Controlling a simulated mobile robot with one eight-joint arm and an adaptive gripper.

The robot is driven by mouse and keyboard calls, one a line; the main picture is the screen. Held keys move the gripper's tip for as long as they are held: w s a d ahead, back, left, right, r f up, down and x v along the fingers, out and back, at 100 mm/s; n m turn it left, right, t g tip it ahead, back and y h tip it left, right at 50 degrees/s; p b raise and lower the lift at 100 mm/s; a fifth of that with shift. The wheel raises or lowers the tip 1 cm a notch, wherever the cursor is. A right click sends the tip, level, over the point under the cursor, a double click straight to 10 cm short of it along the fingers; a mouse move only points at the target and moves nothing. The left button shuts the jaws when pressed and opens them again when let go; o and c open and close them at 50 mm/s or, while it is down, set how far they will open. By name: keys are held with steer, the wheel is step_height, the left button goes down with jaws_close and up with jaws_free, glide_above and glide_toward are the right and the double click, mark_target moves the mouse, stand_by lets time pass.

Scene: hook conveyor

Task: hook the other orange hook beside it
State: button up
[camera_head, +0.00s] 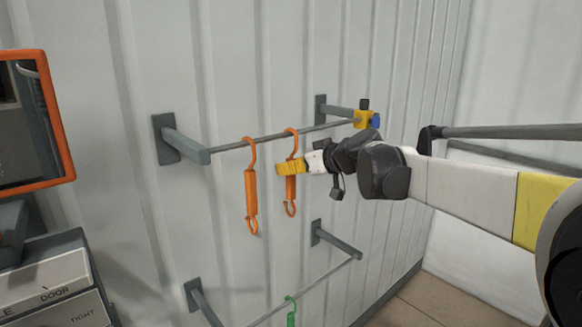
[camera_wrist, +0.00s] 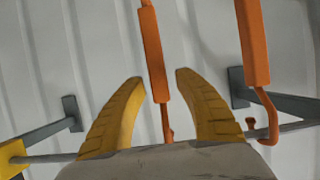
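Two orange hooks hang side by side from the upper rail in the head view, the left one (camera_head: 251,192) and the right one (camera_head: 291,190). My gripper (camera_head: 288,168) is at the body of the right hook. In the wrist view, that hook (camera_wrist: 152,45) passes between the two yellow fingertips (camera_wrist: 161,78), with a gap visible on both sides. The fingers are open. The other orange hook (camera_wrist: 252,40) is on the right there, outside the fingers. The lower part of the middle hook is partly hidden behind my gripper.
The upper rail (camera_head: 230,146) spans two grey wall brackets. A yellow and blue piece (camera_head: 365,118) sits at its right end. A lower rail (camera_head: 305,290) carries a green hook (camera_head: 291,310). An orange-framed panel (camera_head: 55,120) and labelled boxes (camera_head: 50,290) stand at left.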

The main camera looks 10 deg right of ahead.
steer(key=shift+d, duration=0.1)
steer(key=v, duration=1.1)
steer(key=s+d+f+m+g+h+b, duration=0.1)
steer(key=s+f+m+h+b, duration=0.1)
steer(key=s+f+b, duration=0.8)
steer(key=s+d+f+m+g+h+b, duration=0.1)
steer(key=s+f+b, duration=0.8)
steer(key=f, duration=2)
steer(key=s+d+f+m+g+h+b, duration=0.2)
steer(key=s+f+b, duration=0.8)
steer(key=f+b, duration=0.6)
step_height(320, 180, down, 4)
steer(key=shift+s+d+r+m+h, duration=0.1)
steer(key=shift+s+d+m+h, duration=0.3)
steer(key=shift+m+h, duration=0.65)
